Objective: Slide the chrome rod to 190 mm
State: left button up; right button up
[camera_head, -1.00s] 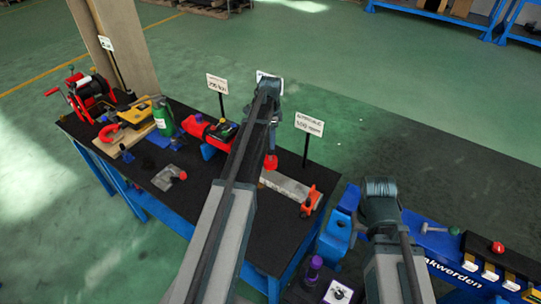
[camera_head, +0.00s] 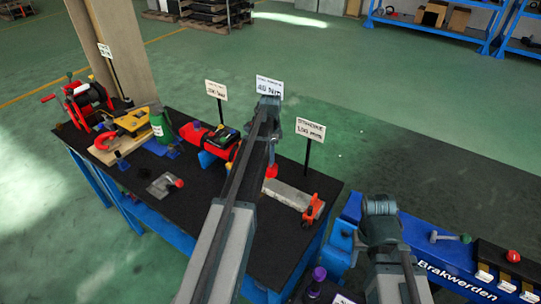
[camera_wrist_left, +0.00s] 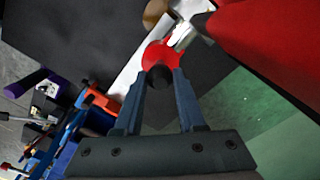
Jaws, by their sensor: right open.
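A red knob (camera_head: 271,170) stands at the far end of a pale grey rail (camera_head: 289,194) on the black bench. In the left wrist view the red knob (camera_wrist_left: 160,54) sits at my left fingertips with a dark round piece, and a short silvery rod (camera_wrist_left: 183,37) shows just behind it. How far the chrome rod is out is hidden. My left gripper (camera_wrist_left: 162,80) has its fingertips on either side of the knob and looks shut on it. My right gripper (camera_head: 357,248) hangs at the lower right, mostly hidden by its own arm, and holds nothing visible.
An orange bracket (camera_head: 312,209) ends the rail. A card (camera_head: 311,130) on a post behind it seems to read 190 mm. A red device (camera_head: 222,142), a green bottle (camera_head: 160,127) and a red winch (camera_head: 84,99) stand to the left.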

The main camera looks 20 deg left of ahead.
pick_arm(q)
grip_shut()
dwell(1.0)
